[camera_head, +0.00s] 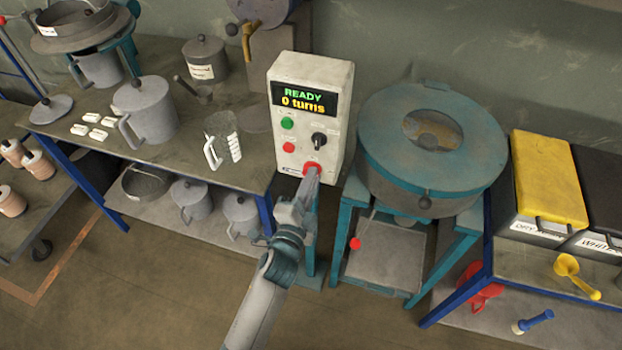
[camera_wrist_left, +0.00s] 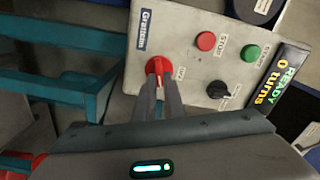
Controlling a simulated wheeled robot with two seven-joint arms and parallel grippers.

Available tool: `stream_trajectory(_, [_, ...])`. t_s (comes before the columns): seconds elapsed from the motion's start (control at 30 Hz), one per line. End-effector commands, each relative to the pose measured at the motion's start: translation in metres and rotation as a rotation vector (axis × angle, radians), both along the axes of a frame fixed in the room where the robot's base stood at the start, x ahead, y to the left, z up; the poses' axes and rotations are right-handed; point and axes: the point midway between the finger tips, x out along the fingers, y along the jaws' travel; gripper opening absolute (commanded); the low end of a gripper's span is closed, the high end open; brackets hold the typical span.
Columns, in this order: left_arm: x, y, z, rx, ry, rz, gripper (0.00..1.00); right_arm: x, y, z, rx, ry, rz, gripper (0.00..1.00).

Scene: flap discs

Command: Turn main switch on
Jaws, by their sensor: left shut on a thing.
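The control box (camera_head: 312,110) is pale grey, with a lit display reading "READY 0 turns". It also fills much of the left wrist view (camera_wrist_left: 190,60). The red main switch (camera_wrist_left: 158,66) is a rotary knob at the bottom of the panel, partly hidden by my fingers in the head view (camera_head: 311,168). My left gripper (camera_wrist_left: 160,82) is shut on the red knob; it reaches the panel from below in the head view (camera_head: 312,178). A black selector knob (camera_head: 319,139), a green button (camera_head: 287,123) and a red button (camera_head: 288,147) sit above it. My right gripper is not seen.
A teal round mixer (camera_head: 380,165) on a teal stand is close to the right of the box. A workbench (camera_head: 180,165) with a grey jug (camera_head: 148,112) and a clear jug (camera_head: 222,140) is on the left. A yellow-lidded bin (camera_head: 548,180) stands at the right. Floor is open in front.

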Motion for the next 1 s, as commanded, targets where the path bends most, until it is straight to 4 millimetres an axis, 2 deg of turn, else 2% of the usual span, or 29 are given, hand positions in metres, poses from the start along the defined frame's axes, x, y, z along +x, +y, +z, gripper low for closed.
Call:
stream_trajectory(0.2, [-0.0004, -0.0003, -0.0036, 0.174, -0.054, -0.001, 0.0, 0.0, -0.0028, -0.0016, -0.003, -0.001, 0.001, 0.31])
stream_trajectory(0.43, [-0.0007, -0.0008, -0.005, 0.296, -0.094, -0.001, 0.0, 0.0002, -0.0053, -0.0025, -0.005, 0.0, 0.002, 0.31])
stream_trajectory(1.0, [-0.0007, -0.0008, -0.0056, 0.355, -0.113, -0.001, 0.0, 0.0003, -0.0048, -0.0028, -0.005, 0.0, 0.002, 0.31])
